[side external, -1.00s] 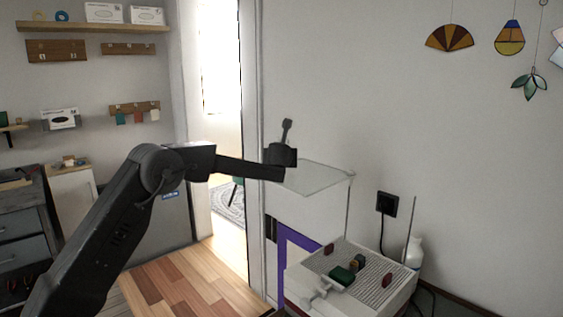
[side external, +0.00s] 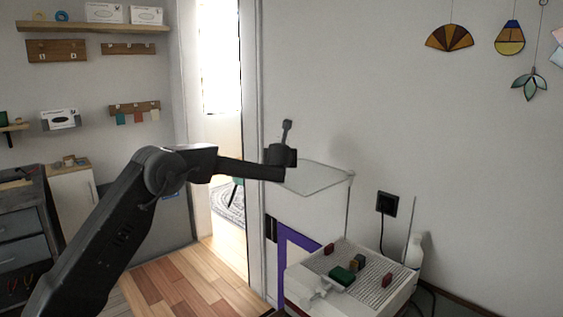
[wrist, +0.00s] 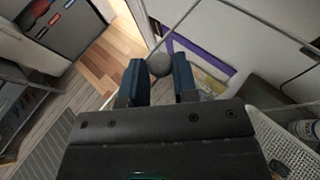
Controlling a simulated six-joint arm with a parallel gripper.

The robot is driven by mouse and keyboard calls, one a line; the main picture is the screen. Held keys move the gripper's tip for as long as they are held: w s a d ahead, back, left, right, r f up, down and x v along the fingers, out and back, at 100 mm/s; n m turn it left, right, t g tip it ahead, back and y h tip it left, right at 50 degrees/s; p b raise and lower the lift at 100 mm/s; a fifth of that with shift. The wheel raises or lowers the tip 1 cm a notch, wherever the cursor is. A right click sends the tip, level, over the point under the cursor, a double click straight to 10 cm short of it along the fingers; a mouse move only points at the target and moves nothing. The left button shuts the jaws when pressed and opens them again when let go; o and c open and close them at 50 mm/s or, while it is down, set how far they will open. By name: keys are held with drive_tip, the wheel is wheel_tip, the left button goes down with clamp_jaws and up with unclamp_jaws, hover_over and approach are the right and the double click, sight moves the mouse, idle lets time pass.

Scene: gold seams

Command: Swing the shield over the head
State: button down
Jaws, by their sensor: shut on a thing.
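The shield (side external: 318,179) is a clear panel with thin pale edges. It stands raised and roughly level above the back of a white bench machine (side external: 315,290), with a thin upright rod at its right corner. My gripper (wrist: 160,76) has its blue fingers on either side of a dark round knob (wrist: 160,63), where thin rods meet, and is shut on it. In the side view my gripper (side external: 281,160) is at the shield's left end, its fingertips hidden. A small grey-brown block (side external: 357,262) stands on the ribbed top; I cannot tell whether it is the head.
A green block (side external: 342,275) and red pieces (side external: 329,249) (side external: 387,280) lie on the machine top. A white bottle (side external: 414,250) and a wall socket (side external: 387,203) are to the right. Glass ornaments (side external: 449,38) hang at upper right. The air above the shield is clear.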

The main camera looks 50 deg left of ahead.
sight(302, 194)
drive_tip(key=shift+d, duration=0.1)
drive_tip(key=shift+s+d, duration=0.2)
drive_tip(key=shift+s, duration=0.15)
drive_tip(key=s+d+n+g+y, duration=0.1)
drive_tip(key=d, duration=0.1)
drive_tip(key=s+d+n+g+y, duration=0.1)
drive_tip(key=s+d+n+g, duration=0.1)
drive_tip(key=s+d+n+g+y, duration=0.1)
drive_tip(key=s+d, duration=0.1)
drive_tip(key=shift+d+n+g, duration=0.2)
drive_tip(key=shift+n+g, duration=0.1)
drive_tip(key=d+n+g, duration=0.1)
drive_tip(key=d, duration=0.1)
drive_tip(key=s+d+n+g, duration=0.1)
drive_tip(key=d+g, duration=0.1)
drive_tip(key=s+d+n+g, duration=0.1)
drive_tip(key=d+n, duration=0.1)
drive_tip(key=shift+s+d+g+y, duration=0.2)
drive_tip(key=shift+d+g+y, duration=0.1)
drive_tip(key=shift+y, duration=0.1)
drive_tip(key=shift+s+d+n+g, duration=0.15)
drive_tip(key=shift+d+n+g, duration=0.4)
drive_tip(key=shift+d, duration=0.3)
drive_tip(key=shift+s+d+n+g, duration=0.1)
drive_tip(key=shift+d+n+g, duration=0.4)
drive_tip(key=shift+d, duration=0.35)
drive_tip(key=c, duration=0.9)
unclamp_jaws()
